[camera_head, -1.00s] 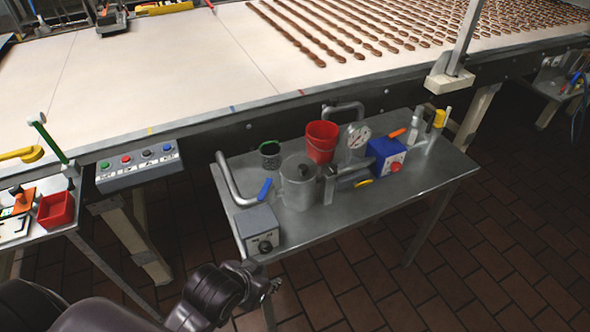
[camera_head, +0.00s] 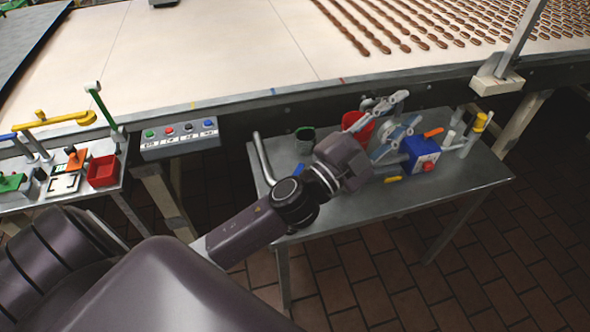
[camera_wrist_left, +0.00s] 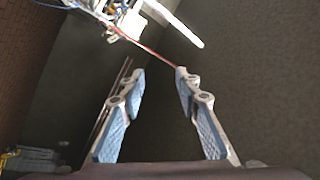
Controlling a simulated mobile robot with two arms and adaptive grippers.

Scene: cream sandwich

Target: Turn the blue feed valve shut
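A blue lever handle (camera_head: 298,170) shows as a small patch at the lower end of the bent grey pipe (camera_head: 263,158) on the steel side table; my left arm covers most of it. Another bit of blue (camera_head: 8,137) shows by the yellow lever at the far left. I cannot tell which is the feed valve. My right gripper is not in view.
A red bucket (camera_head: 360,126), a blue box with a red knob (camera_head: 421,153) and a dark green-rimmed cup (camera_head: 305,138) stand on the steel table (camera_head: 470,172). A button panel (camera_head: 180,140) and a conveyor (camera_head: 220,60) lie behind.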

